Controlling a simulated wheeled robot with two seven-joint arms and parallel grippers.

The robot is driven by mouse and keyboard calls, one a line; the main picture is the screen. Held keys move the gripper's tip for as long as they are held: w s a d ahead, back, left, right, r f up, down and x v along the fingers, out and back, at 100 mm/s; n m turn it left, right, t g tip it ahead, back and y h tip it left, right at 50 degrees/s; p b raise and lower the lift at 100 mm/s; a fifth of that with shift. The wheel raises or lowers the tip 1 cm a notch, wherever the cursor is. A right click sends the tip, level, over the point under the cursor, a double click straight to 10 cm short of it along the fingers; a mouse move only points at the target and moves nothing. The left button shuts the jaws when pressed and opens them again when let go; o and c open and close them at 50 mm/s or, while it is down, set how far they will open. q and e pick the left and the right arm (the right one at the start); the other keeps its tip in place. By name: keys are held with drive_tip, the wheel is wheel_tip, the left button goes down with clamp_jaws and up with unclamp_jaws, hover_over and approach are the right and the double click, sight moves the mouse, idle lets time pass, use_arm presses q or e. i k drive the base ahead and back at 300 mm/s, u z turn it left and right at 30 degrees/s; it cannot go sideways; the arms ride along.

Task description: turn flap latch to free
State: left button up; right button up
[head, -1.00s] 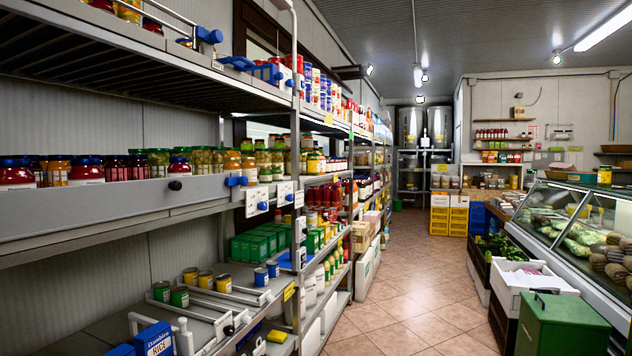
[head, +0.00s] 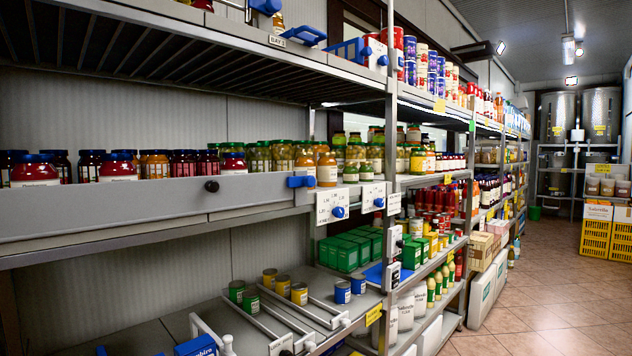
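A long grey flap (head: 110,208) runs along the front of the middle shelf in the head view, upright before a row of jars. A black knob (head: 212,186) sits on its face towards the right. A blue latch-like handle (head: 300,181) sits at the flap's right end, lying roughly level. I cannot tell for sure that it is the flap's latch, nor whether it is locked or free. Neither of my grippers shows in the view.
Two white dial plates with blue knobs, one a dial plate (head: 329,206), hang right of the flap. Jars (head: 35,171) stand behind it. Cans (head: 237,291) and sloped rails fill the lower shelf. A shelf post (head: 391,120) stands at centre right. The tiled aisle floor (head: 550,315) is clear.

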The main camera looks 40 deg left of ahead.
sight(309, 180)
drive_tip(key=u, duration=0.55)
drive_tip(key=i, duration=0.9)
drive_tip(key=u, duration=0.65)
